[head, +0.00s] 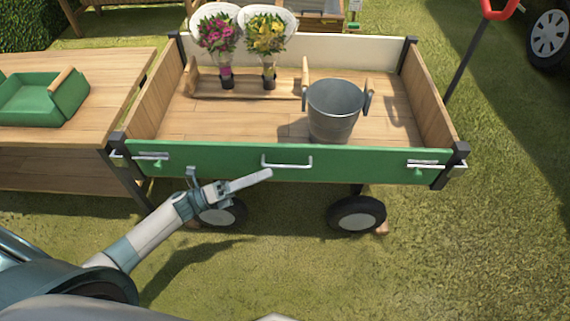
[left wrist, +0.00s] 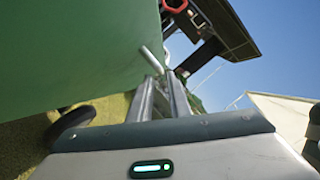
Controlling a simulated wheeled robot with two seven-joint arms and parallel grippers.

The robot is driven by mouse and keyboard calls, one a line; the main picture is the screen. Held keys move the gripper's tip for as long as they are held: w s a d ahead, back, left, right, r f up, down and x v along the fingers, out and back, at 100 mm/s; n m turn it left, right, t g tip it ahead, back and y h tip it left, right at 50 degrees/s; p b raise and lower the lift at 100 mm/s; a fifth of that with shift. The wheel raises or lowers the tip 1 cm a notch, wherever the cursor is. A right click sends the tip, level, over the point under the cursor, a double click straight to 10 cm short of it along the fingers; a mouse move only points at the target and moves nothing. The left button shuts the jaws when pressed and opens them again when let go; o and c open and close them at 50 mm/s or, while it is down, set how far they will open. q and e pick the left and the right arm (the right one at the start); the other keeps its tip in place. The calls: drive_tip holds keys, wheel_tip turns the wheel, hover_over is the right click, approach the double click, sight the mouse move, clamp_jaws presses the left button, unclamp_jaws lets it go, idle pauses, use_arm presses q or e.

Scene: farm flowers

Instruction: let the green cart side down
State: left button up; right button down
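The cart's green side panel (head: 230,163) stands upright along the front of the wooden cart bed. A silver pull handle (head: 287,165) sits at its middle. A latch with a silver bar shows at the left end (head: 150,156) and another at the right end (head: 424,164); I cannot tell whether they are fastened. My left gripper (head: 268,174) points right, in front of the panel, with its tips just below the handle's left end. In the left wrist view, the two fingers (left wrist: 162,76) have a narrow gap, near a silver bar (left wrist: 152,60); contact is unclear. My right gripper is out of view.
A metal bucket (head: 334,110) and a wooden rack with pink flowers (head: 217,35) and yellow flowers (head: 266,36) stand in the cart. A wooden table (head: 100,85) with a green tray (head: 40,98) adjoins it at left. Grass in front is clear.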

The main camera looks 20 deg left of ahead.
sight(285, 167)
use_arm(q)
drive_tip(key=x, duration=0.7)
drive_tip(key=shift+p, duration=0.4)
clamp_jaws()
